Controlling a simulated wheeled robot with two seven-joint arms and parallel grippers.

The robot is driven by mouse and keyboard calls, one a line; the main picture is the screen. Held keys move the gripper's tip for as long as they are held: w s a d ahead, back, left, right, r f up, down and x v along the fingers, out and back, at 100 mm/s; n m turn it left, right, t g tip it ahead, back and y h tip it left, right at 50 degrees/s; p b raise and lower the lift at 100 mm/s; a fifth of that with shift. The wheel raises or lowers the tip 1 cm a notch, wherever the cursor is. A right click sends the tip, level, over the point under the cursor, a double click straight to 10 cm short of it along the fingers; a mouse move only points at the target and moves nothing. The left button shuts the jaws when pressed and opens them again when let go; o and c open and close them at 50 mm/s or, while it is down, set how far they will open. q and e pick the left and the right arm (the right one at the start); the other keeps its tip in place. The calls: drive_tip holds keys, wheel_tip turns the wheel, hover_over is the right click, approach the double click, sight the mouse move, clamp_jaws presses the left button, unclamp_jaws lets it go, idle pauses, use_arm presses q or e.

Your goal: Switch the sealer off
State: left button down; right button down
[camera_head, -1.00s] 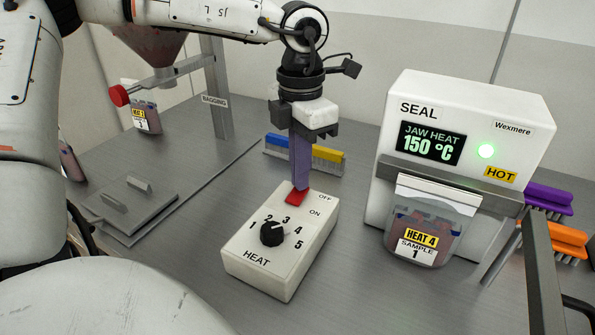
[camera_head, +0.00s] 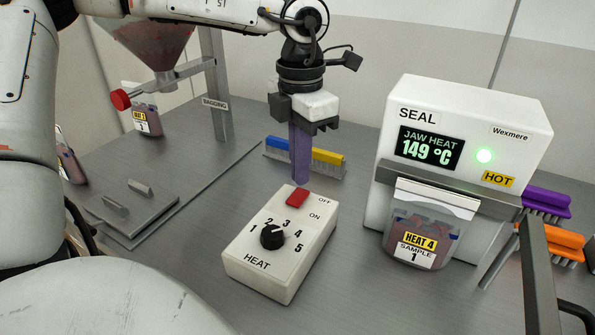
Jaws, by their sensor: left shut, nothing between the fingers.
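The white heat control box (camera_head: 280,244) stands on the grey bench, with a black knob (camera_head: 272,236) on a 1 to 5 dial and a red rocker switch (camera_head: 297,198) beside the OFF and ON marks. My left gripper (camera_head: 301,183) points down, shut and empty, with its purple fingertips just above and behind the switch, seemingly apart from it. The white sealer (camera_head: 462,150) stands to the right. My right gripper is not in view.
A pouch marked HEAT 4, SAMPLE 1 (camera_head: 418,238) hangs at the sealer's front. Blue and yellow brushes (camera_head: 305,157) lie behind my gripper; purple and orange brushes (camera_head: 556,243) are at right. A bagging hopper (camera_head: 155,45) stands at left. The bench around the control box is clear.

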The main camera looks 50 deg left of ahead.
sight(300, 193)
use_arm(q)
wheel_tip(300, 193, up, 4)
drive_tip(key=shift+r+p, duration=0.15)
drive_tip(key=shift+p, duration=0.95)
